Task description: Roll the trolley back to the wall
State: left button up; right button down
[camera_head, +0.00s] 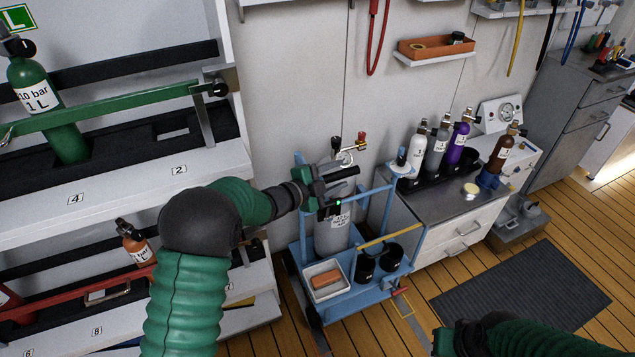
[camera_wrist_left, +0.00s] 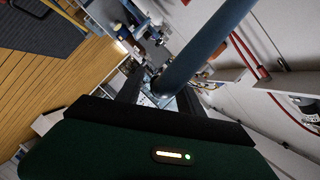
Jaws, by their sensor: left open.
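The blue trolley (camera_head: 358,303) stands on the floor close to the wall, between the shelf rack and the grey cabinet. It carries a grey gas cylinder (camera_head: 331,238), a white tray with an orange block (camera_head: 326,278) and two black cups (camera_head: 378,262). My left gripper (camera_head: 345,188) is open at the trolley's upper frame, in front of the cylinder's top. In the left wrist view a blue bar (camera_wrist_left: 205,48) runs down between the open fingers; I cannot tell whether they touch it. My right gripper (camera_head: 455,338) shows only partly at the bottom edge.
A shelf rack (camera_head: 110,205) with cylinders stands close on the left. A cabinet (camera_head: 450,215) with several bottles stands right of the trolley.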

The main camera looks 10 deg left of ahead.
pick_arm(q)
jog(key=v, duration=1.5)
jog(key=shift+p, duration=0.4)
jog(key=s+a+r+n+g+y+p, duration=0.25)
jog(key=a+n+y+p, duration=0.25)
jog(key=n+y+p, duration=0.3)
jog(key=s+d+f+n+g+p, duration=0.1)
jog(key=s+n+g, duration=0.3)
jog(key=s, duration=0.6)
jog(key=s+d+f+n+g+y+p, duration=0.1)
jog(key=s+d+f+n+g, duration=0.1)
jog(key=s+n, duration=0.4)
jog(key=s+g, duration=0.1)
jog(key=s, duration=0.4)
jog(key=shift+s+d+n+g+p, duration=0.3)
jog(key=shift+d+g+p, duration=0.05)
jog(key=shift+p, duration=0.05)
